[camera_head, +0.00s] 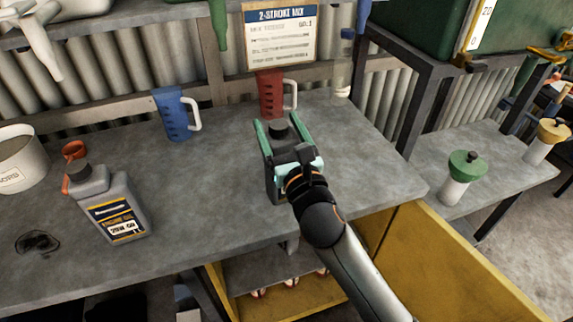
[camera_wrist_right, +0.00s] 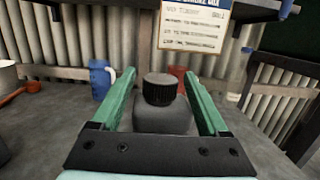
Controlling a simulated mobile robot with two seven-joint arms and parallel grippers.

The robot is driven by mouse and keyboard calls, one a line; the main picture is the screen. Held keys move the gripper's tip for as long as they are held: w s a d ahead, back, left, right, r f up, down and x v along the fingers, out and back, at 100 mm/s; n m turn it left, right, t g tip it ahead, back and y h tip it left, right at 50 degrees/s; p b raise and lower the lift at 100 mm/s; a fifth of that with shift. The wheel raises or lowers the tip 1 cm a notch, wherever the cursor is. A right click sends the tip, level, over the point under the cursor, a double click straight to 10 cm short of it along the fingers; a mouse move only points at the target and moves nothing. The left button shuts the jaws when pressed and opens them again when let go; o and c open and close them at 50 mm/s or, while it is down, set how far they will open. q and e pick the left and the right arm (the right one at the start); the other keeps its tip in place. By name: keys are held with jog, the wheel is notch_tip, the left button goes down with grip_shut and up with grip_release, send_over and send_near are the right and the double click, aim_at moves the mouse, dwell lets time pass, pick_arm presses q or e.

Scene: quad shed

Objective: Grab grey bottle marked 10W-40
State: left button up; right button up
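A dark grey bottle with a black ribbed cap (camera_wrist_right: 160,88) stands between the green fingers of my right gripper (camera_head: 283,130). The fingers reach along both sides of it, and the wrist view shows little room beside it. I cannot tell whether they press on it. Its label is hidden. A second grey bottle (camera_head: 118,212) with a dark cap stands on the left of the workbench. Its label reads engine oil and seems to say 20W-50. My left gripper is not in view.
The grey workbench (camera_head: 210,218) also holds a blue jug (camera_head: 175,115), a red jug (camera_head: 270,95), a white bucket (camera_head: 20,165) and a dark stain. A 2-stroke mix sign (camera_head: 281,35) hangs behind. A lower table with a green-topped container (camera_head: 462,175) is at right.

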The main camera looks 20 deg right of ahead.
grip_shut()
dwell(0.4)
dwell(0.7)
jog(key=shift+r, duration=0.25)
